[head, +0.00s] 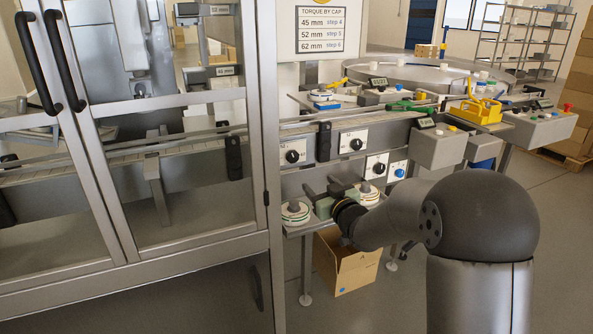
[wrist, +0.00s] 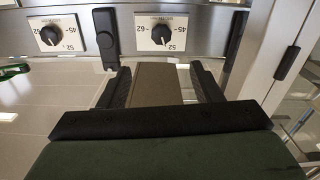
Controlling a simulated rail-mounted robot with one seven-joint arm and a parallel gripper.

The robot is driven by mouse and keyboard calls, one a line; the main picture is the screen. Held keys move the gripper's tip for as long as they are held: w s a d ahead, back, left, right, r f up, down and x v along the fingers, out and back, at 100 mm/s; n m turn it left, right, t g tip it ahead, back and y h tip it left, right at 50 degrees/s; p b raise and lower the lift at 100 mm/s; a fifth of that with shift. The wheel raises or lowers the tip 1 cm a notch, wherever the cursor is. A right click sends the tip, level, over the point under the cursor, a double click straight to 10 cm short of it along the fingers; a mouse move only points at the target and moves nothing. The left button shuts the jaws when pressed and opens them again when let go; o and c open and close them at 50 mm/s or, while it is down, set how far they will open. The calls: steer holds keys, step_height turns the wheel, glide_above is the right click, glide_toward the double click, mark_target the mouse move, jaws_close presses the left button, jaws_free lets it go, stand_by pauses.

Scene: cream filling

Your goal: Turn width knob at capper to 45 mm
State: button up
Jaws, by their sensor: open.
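The capper front carries two black knobs on white plates: a left one (head: 292,156) and a right one (head: 355,143). In the wrist view the plates appear upside down, one knob at left (wrist: 50,36) and one at right (wrist: 162,34). Numbers such as 45, 52 and 62 surround them; the titles and exact pointer settings are too small to read. My gripper (head: 322,188) is below the knob panel in the head view. Its fingers (wrist: 162,84) are open, apart from the right knob, roughly lined up with it. A grey-brown surface shows between them; I cannot tell what it is.
A black clamp block (wrist: 105,38) stands out between the knob plates. Further right are a lower black knob (head: 378,169) and a blue knob (head: 398,173). Round stacked discs (head: 295,212) sit near my gripper. A cabinet frame (head: 268,150) borders the left.

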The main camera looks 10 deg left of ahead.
mark_target(294, 158)
steer(key=x, duration=1.7)
steer(key=shift+a, duration=0.15)
steer(key=shift+c, duration=0.3)
steer(key=c, duration=0.9)
